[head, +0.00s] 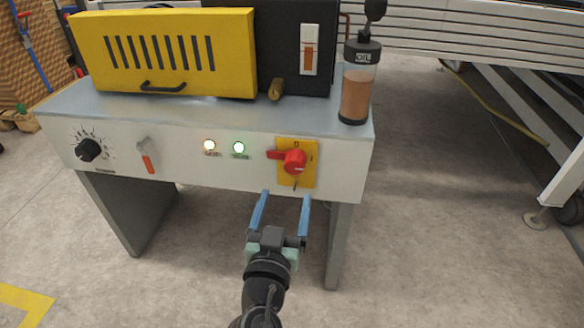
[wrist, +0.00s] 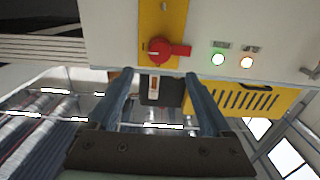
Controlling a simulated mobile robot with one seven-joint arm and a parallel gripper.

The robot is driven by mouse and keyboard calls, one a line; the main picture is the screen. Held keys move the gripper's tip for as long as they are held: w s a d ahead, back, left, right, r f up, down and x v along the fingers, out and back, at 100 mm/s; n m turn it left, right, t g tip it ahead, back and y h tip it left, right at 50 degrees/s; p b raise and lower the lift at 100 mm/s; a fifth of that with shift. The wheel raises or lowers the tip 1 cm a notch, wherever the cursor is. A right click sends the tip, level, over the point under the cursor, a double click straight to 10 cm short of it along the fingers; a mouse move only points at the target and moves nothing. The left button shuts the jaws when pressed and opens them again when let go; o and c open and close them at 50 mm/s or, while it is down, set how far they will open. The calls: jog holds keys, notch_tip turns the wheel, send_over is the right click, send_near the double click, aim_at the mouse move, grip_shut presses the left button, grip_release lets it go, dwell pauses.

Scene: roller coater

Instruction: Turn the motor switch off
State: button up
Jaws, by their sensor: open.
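A red rotary switch (head: 295,161) sits on a yellow plate (head: 297,180) at the right of the white control panel. Its handle points left in the head view; in the wrist view the switch (wrist: 160,49) points right. The plate's marks are too small to read, so I cannot tell which control is labelled motor. My gripper (head: 286,196) is open and empty, its blue fingers just below the plate and apart from the switch. In the wrist view the gripper (wrist: 158,73) has its fingertips either side of the switch's knob, seen beyond them.
The panel (head: 225,178) also holds a black dial (head: 88,150), an orange-red lever (head: 148,163), a lit whitish lamp (head: 209,146) and a lit green lamp (head: 239,148). An oil bottle (head: 357,95) stands on top at right. Table legs flank my gripper's right side; floor in front is clear.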

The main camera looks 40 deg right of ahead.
aim_at(293, 167)
jog(key=b+x, duration=0.1)
jog(key=x, duration=0.9)
jog(key=shift+w+d+b, duration=0.1)
jog(key=shift+w+b, duration=0.05)
jog(key=shift+b, duration=0.15)
grip_shut()
